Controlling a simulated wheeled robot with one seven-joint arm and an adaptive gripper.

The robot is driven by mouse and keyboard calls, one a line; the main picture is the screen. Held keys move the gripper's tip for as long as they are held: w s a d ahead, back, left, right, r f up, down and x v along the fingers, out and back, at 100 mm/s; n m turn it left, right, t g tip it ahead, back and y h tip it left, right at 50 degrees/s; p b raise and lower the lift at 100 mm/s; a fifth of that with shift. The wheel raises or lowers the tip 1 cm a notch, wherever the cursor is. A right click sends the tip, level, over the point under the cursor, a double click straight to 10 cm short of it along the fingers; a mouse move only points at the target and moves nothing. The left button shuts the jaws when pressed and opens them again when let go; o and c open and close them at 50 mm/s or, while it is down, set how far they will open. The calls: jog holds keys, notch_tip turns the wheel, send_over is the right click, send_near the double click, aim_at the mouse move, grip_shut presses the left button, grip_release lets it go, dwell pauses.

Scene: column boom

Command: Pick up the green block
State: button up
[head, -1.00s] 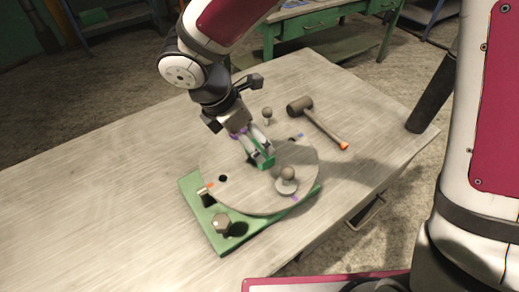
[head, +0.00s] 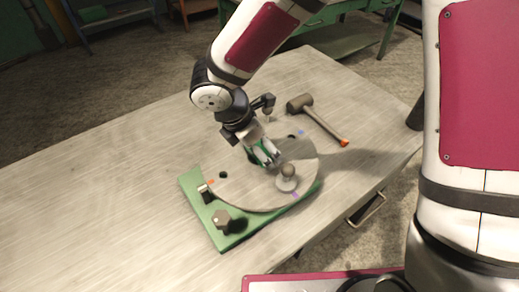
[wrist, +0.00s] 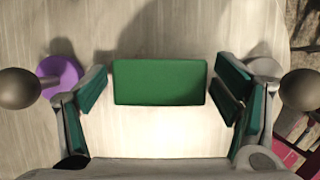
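The green block (wrist: 158,82) is a flat-faced rectangle in the middle of the wrist view, over the pale round plate. My gripper (head: 270,160) is open above the round plate (head: 240,192) in the head view. In the wrist view its green-padded fingers (wrist: 165,98) stand left and right of the block, with a small gap visible on each side. I cannot tell how deep the block sits between them. In the head view some green shows between the fingers, but I cannot tell block from pads there.
The plate lies on a green base (head: 234,236) on a wooden table. A ball-topped knob (head: 288,171) stands close to the fingers; another (head: 267,111) is behind. A mallet (head: 318,117) lies behind right. The table's left is clear.

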jog(key=c, duration=0.8)
jog(key=shift+o, duration=0.2)
notch_tip(320, 180, up, 10)
jog(key=shift+r+p, duration=0.1)
jog(key=shift+p, duration=0.3)
jog(key=shift+c, duration=0.2)
jog(key=shift+o, duration=0.2)
